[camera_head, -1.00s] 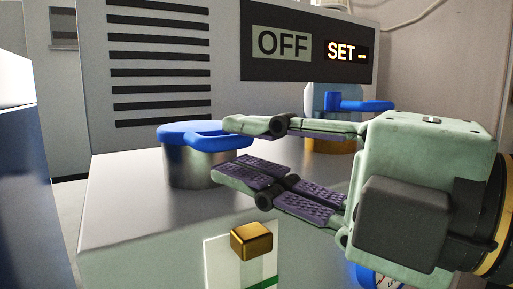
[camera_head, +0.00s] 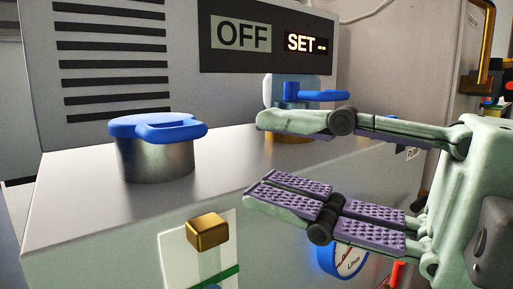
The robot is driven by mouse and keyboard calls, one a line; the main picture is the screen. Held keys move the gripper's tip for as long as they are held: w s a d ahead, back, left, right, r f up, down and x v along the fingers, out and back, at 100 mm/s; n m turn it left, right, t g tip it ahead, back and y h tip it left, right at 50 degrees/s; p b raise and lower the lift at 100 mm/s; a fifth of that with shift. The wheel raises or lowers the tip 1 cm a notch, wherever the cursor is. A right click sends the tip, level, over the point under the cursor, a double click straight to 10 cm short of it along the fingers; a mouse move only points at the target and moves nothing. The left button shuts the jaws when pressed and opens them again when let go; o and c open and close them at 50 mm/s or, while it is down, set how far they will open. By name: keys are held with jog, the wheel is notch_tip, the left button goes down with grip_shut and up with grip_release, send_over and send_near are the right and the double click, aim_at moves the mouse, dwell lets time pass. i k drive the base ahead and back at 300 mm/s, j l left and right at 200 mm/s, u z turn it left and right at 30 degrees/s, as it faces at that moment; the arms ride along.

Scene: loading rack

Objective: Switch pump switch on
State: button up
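A brass-coloured block-shaped knob (camera_head: 208,231) sticks out from a pale plate (camera_head: 172,262) with a green stripe on the front of the grey machine. It looks like a switch, but I read no pump label on it. My gripper (camera_head: 256,157) comes in from the right, above and to the right of the knob. Its fingers are spread apart with nothing between them. It does not touch the knob. The display (camera_head: 245,35) at the back reads "OFF", beside a lit "SET --" readout (camera_head: 306,43).
A blue-handled metal lid (camera_head: 155,160) stands on the machine top (camera_head: 80,190), left of my gripper. A second blue handle (camera_head: 318,95) is behind the upper finger. A blue-rimmed gauge (camera_head: 343,262) and a red part (camera_head: 398,273) show below my gripper.

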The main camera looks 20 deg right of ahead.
aim_at(421, 202)
jog(key=k+l, duration=0.75)
jog(key=l, duration=0.2)
